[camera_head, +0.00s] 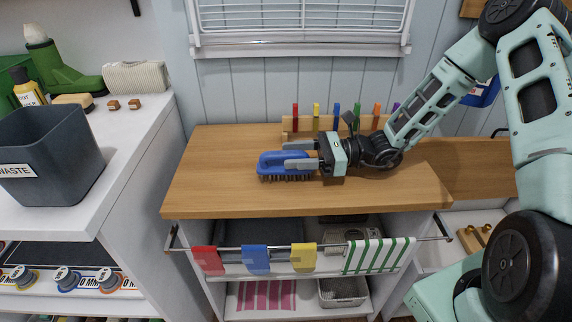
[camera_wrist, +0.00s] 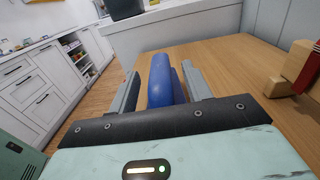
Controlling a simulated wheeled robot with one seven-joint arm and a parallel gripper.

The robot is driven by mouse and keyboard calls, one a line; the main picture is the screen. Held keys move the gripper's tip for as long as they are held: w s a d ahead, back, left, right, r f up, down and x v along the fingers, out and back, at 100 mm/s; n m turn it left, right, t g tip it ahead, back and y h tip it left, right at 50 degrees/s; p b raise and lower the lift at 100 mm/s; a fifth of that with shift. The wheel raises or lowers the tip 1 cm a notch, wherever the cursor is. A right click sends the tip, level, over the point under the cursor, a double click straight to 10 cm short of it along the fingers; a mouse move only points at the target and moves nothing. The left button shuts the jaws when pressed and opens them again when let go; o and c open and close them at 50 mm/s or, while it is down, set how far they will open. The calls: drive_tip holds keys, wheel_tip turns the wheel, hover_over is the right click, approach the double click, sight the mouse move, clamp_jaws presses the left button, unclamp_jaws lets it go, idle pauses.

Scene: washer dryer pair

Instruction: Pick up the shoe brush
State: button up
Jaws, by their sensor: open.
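The shoe brush is a blue brush (camera_head: 284,166) with dark bristles facing down on the wooden counter top. Its blue handle (camera_wrist: 161,82) also shows in the wrist view, between the two grey fingers. My gripper (camera_head: 300,154) is open, with one finger on either side of the blue handle. In the wrist view my gripper (camera_wrist: 160,88) has a visible gap at the left finger, and the right finger lies close to the blue body. The front of the brush is partly hidden by the near finger in the head view.
A wooden rack with coloured handles (camera_head: 297,124) stands behind my gripper. A rail with coloured cloths (camera_head: 256,260) runs along the counter's front. A dark waste bin (camera_head: 60,150) stands on the white counter (camera_head: 135,150) at left. The wooden counter (camera_head: 205,185) is clear left of the brush.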

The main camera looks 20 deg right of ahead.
drive_tip(key=shift+c, duration=0.3)
clamp_jaws()
